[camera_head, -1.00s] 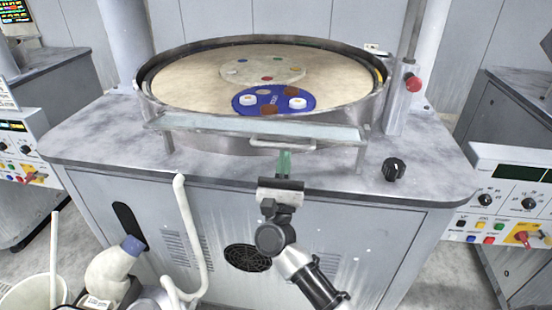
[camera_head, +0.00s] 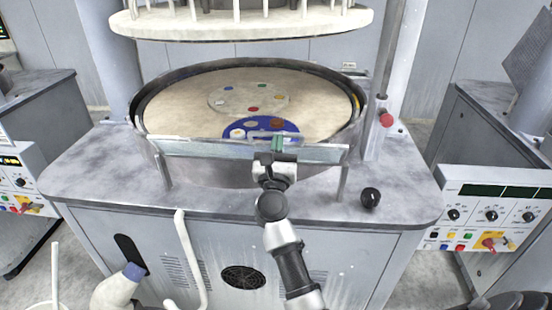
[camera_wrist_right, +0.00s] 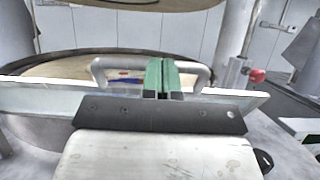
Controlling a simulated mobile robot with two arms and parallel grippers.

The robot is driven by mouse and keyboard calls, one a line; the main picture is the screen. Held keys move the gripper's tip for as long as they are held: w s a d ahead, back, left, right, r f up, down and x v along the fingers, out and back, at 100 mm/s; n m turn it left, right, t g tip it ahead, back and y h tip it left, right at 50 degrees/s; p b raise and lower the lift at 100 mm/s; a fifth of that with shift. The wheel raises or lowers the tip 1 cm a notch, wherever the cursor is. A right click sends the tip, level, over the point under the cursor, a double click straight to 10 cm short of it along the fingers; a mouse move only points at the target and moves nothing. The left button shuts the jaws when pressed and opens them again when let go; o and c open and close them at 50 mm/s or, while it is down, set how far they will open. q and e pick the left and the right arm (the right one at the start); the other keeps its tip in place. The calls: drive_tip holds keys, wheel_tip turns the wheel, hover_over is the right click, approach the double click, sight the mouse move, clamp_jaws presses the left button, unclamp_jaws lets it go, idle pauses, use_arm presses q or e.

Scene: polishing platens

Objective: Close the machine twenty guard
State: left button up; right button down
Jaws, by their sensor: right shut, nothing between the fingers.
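The guard is a long, pale, see-through panel (camera_head: 215,150) across the front rim of the polishing platen's round basin, on short posts. Its light handle shows as an arch in the right wrist view (camera_wrist_right: 101,68), standing above the panel edge. My right gripper (camera_head: 278,144) is at the middle of the guard, shut and empty. Its green fingers (camera_wrist_right: 157,76) overlap the handle opening in the right wrist view; I cannot tell whether they touch the handle or panel. My left gripper is out of view.
A blue disc (camera_head: 236,126) and a pale disc (camera_head: 229,101) lie on the tan platen (camera_head: 180,106). A round white upper plate (camera_head: 240,27) hangs above. A black knob (camera_head: 371,197) and red button (camera_head: 386,120) are at the right. A pale hose (camera_head: 187,250) runs down the front.

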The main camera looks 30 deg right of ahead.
drive_tip(key=shift+b+x, duration=0.55)
drive_tip(key=shift+x, duration=3)
drive_tip(key=shift+r, duration=0.4)
drive_tip(key=shift+w+d+f, duration=0.1)
drive_tip(key=shift+w, duration=0.05)
drive_tip(key=shift+f, duration=0.15)
